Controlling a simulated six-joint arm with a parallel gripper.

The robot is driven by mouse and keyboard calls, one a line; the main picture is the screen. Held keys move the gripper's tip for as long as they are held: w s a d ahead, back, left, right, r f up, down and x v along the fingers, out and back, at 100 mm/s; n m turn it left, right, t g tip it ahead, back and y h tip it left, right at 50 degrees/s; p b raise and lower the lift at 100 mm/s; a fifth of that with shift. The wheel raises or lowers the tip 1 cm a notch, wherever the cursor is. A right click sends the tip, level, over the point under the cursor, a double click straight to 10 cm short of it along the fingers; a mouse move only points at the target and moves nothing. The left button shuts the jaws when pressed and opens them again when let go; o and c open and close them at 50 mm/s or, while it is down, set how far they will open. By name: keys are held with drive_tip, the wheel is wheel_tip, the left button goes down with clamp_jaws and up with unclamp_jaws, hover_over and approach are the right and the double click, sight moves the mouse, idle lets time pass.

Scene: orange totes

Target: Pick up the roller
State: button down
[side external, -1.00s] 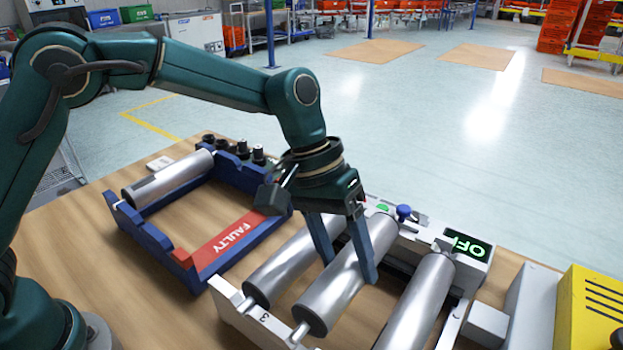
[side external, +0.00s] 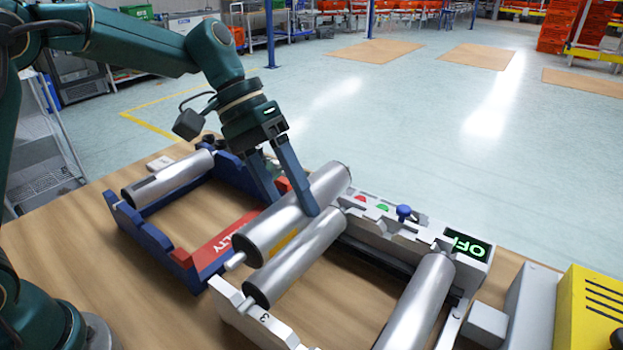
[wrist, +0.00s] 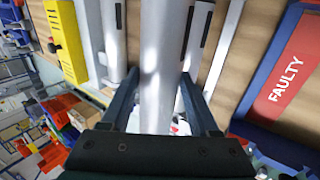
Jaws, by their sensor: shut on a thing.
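My gripper (side external: 289,192) is shut on a silver roller (side external: 268,226) around its middle. The held roller is raised, tilted, and sits above and left of another roller in the side view. In the wrist view the held roller (wrist: 162,70) runs between my two fingers (wrist: 160,112). A second silver roller (side external: 290,268) lies in the white stand (side external: 237,305), partly hidden by the held one. A third roller (side external: 420,300) lies at the stand's right side. The slot between them is empty.
A blue rack (side external: 150,236) with a red FAULTY plate (side external: 218,248) stands at the left and holds another roller (side external: 168,179) at its far left. A display box (side external: 465,246) and a yellow box (side external: 592,310) are at the right.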

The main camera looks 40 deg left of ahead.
drive_tip(key=a+r+y, duration=0.2)
drive_tip(key=a+y, duration=0.1)
drive_tip(key=a, duration=1.1)
drive_tip(key=shift+a, duration=0.3)
drive_tip(key=a+f, duration=0.8)
drive_tip(key=a, duration=0.1)
drive_tip(key=shift+a, duration=0.4)
drive_tip(key=shift+f, duration=0.2)
